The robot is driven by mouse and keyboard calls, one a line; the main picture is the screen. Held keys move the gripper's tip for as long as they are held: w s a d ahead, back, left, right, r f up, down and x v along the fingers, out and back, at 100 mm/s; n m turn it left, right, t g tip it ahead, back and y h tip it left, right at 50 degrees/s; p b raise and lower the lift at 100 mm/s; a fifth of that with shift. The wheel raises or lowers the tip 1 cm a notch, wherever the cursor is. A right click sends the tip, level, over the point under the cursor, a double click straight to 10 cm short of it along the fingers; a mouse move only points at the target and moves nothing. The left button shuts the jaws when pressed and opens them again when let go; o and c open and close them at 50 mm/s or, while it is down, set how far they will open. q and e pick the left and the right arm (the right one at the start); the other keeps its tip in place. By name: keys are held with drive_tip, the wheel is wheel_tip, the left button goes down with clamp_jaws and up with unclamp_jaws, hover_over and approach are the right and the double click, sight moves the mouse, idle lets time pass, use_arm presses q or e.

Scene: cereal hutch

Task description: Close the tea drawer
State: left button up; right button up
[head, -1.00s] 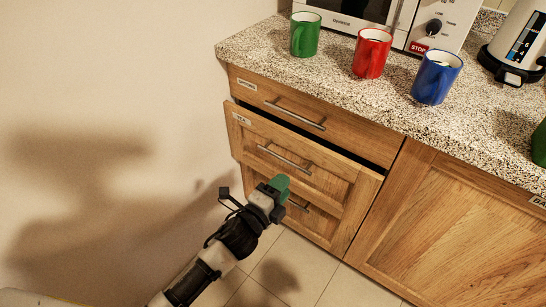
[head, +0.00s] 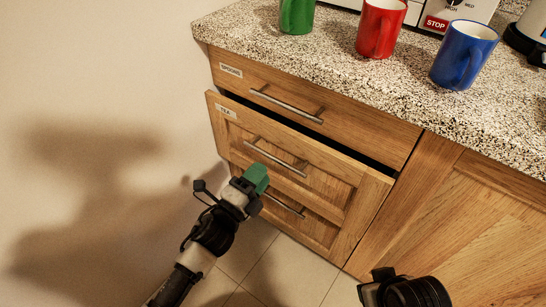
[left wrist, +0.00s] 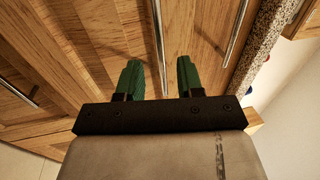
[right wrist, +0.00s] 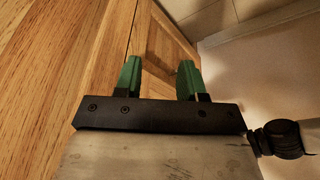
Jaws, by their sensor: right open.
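The tea drawer (head: 285,165) is the middle one of the stack, with a small label at its upper left. Its front stands out a little from the cabinet, with a dark gap along its top. Its bar handle (head: 274,158) is horizontal. My left gripper (head: 256,178) is in front of the drawer, just below and left of the handle. In the left wrist view its green fingers (left wrist: 160,78) are apart and empty, with the handle (left wrist: 158,40) ahead between them. My right gripper (right wrist: 160,80) is open and empty near a wooden cabinet face; its fingers are outside the head view.
The top drawer (head: 300,100) is shut. A lower drawer (head: 290,215) sits beneath. Green (head: 297,15), red (head: 381,28) and blue (head: 462,55) mugs stand on the speckled counter (head: 250,40). A wall (head: 90,80) is at left; a cabinet door (head: 470,220) is at right.

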sight(274, 158)
use_arm(q)
drive_tip(key=x, duration=0.6)
use_arm(e)
drive_tip(key=shift+w+a+r+t, duration=0.1)
drive_tip(key=shift+w+a+t, duration=0.1)
drive_tip(key=shift+w+t, duration=0.35)
drive_tip(key=shift+w+a+r+t, duration=0.1)
drive_tip(key=shift+w+a+t, duration=0.2)
drive_tip(key=shift+w, duration=0.35)
use_arm(q)
drive_tip(key=shift+c, duration=0.5)
use_arm(e)
drive_tip(key=shift+d, duration=0.1)
use_arm(q)
clamp_jaws()
drive_tip(key=shift+b, duration=0.3)
